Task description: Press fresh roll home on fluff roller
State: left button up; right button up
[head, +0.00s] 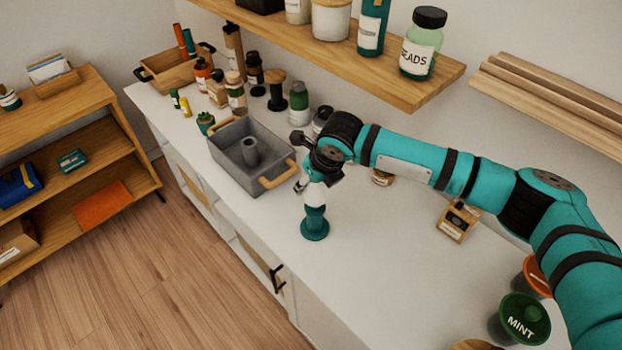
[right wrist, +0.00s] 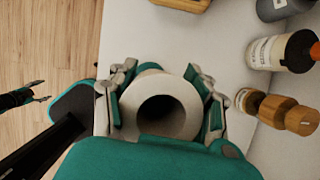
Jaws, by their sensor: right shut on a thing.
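The fluff roller (head: 315,228) stands upright on the white counter, its teal handle and round base showing below my gripper. My right gripper (head: 316,180) is directly above it, pointing down. In the right wrist view my right gripper (right wrist: 163,108) is shut on the white, hollow fresh roll (right wrist: 163,80), with a finger on each side. In the head view a little white of the roll shows between the fingers and the teal handle. I cannot tell how deep the roll sits. My left gripper (right wrist: 43,92) shows small in the right wrist view, open and empty above the floor.
A grey tray (head: 225,165) with wooden handles and a grey cylinder (head: 250,152) inside stands left of the roller. Several bottles and a wooden crate (head: 175,75) are behind it. A wall shelf (head: 430,90) overhangs the counter.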

jog(key=shift+f, duration=0.15)
dwell(0.4)
jog(key=shift+f+b, duration=0.6)
jog(key=shift+f, duration=0.45)
jog(key=shift+f, duration=0.45)
jog(key=shift+f, duration=0.1)
dwell(0.9)
jog(key=o, duration=1.7)
